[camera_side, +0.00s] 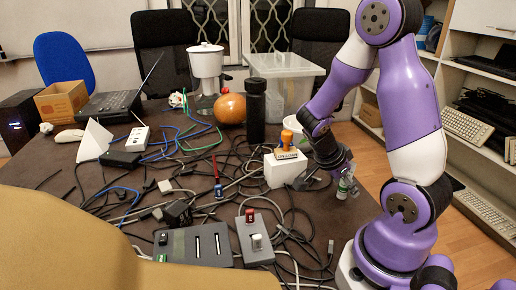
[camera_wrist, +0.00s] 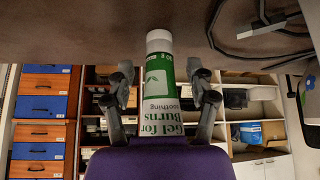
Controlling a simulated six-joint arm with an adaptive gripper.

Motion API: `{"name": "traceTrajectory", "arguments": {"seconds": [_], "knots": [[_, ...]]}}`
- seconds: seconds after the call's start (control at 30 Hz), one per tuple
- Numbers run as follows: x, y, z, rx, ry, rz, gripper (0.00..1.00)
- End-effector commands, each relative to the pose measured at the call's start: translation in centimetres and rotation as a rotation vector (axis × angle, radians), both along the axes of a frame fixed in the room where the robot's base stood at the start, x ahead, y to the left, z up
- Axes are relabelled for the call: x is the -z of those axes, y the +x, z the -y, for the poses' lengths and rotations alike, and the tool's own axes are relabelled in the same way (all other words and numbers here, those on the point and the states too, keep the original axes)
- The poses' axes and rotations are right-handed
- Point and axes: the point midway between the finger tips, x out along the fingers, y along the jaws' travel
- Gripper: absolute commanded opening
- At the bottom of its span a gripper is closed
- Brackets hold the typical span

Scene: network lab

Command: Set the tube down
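The tube is a green and white tube of burn gel with a white cap. In the side view the tube (camera_side: 345,187) is near the table's right edge, upright with its cap down, and seems to stand on the tabletop. In the wrist view, which is upside down, the tube (camera_wrist: 159,85) lies between the two fingers, its lettering inverted. My gripper (camera_side: 337,174) is around the tube. In the wrist view my gripper (camera_wrist: 160,75) shows a narrow gap on each side of the tube, so the fingers look open and apart from it.
A white box (camera_side: 286,168) stands just left of my gripper. Tangled cables cover the table's middle. Shelves (camera_side: 485,120) are at the right, beyond the table.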

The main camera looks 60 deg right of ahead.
Motion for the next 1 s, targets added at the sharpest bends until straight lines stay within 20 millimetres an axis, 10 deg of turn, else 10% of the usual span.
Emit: {"name": "traceTrajectory", "arguments": {"seconds": [0.27,0.87,1.0], "knots": [[-0.8,0.3,-0.2,-0.002,-0.003,0.003,0.64],[-10.1,3.6,-5.3,-0.011,0.004,0.003,0.64],[-10.9,4.8,-6.7,-0.263,0.107,0.013,0.64]]}}
